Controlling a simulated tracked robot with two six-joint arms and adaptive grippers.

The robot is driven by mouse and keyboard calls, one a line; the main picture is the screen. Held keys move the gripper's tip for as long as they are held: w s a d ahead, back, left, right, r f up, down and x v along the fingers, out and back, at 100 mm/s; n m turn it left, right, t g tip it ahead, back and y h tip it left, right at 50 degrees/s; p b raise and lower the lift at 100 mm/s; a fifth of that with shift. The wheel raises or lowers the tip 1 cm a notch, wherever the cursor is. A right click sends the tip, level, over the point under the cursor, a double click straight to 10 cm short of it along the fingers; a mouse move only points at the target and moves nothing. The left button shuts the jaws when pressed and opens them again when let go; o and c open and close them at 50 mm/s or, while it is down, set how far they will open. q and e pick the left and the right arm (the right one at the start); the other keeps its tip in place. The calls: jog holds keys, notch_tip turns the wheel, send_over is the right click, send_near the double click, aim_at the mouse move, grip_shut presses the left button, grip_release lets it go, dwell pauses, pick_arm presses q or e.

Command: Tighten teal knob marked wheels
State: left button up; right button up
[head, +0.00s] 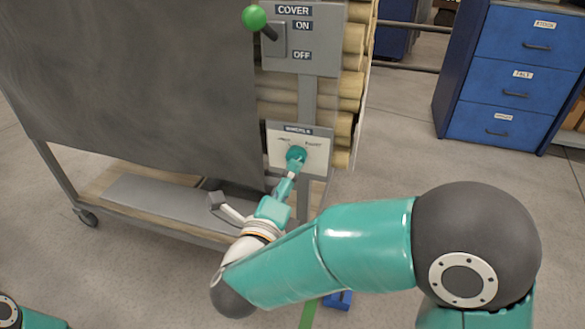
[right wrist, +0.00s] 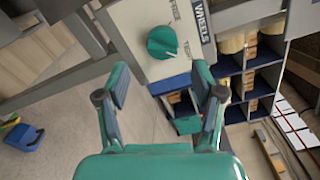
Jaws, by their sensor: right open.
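The teal knob (head: 296,153) sits on a pale panel (head: 312,157) with a dark label, on the cart's upright. In the right wrist view the knob (right wrist: 162,42) is round with a pale pointer mark, beside the label WHEELS (right wrist: 203,28). My right gripper (head: 290,172) is just in front of the knob, partly overlapping it in the head view. In the right wrist view its two fingers (right wrist: 161,76) are spread and empty, with the knob beyond their tips, apart from them. My left gripper is out of view.
Above the panel is a COVER switch plate (head: 318,42) with a green-balled lever (head: 255,17), marked ON and OFF. A grey cover (head: 130,70) hangs over the wheeled cart. Blue drawers (head: 510,95) stand at the right. Open floor lies between.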

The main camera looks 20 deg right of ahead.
jog(key=v, duration=0.6)
jog(key=shift+a+f, duration=0.1)
